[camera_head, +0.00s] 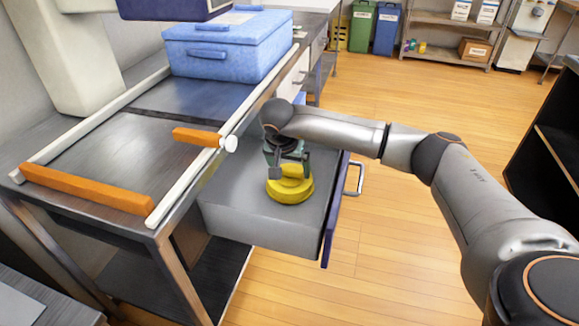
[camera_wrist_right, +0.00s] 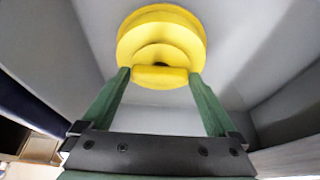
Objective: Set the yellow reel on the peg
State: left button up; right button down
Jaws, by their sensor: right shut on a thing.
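The yellow reel (camera_head: 290,190) is in the open grey drawer (camera_head: 248,225). It looks like stacked round discs with a raised grip bar on top. My right gripper (camera_head: 287,168) is above it with its fingers pointing down. In the right wrist view, the green fingers close on both ends of the reel's yellow bar (camera_wrist_right: 160,76). I cannot tell whether the reel touches the drawer floor. A white round-ended piece (camera_head: 230,144) sticks out at the bench edge by a short orange bar; I cannot tell if it is the peg. My left gripper is out of view.
The bench (camera_head: 85,150) has white rails and a long orange bar (camera_head: 85,190) at its front. A blue lidded box (camera_head: 225,50) stands farther back. The drawer front (camera_head: 335,215) has a metal handle. Open wooden floor (camera_head: 400,255) lies to the right.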

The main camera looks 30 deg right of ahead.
jog(key=shift+f, duration=0.2)
grip_release()
dwell(0.3)
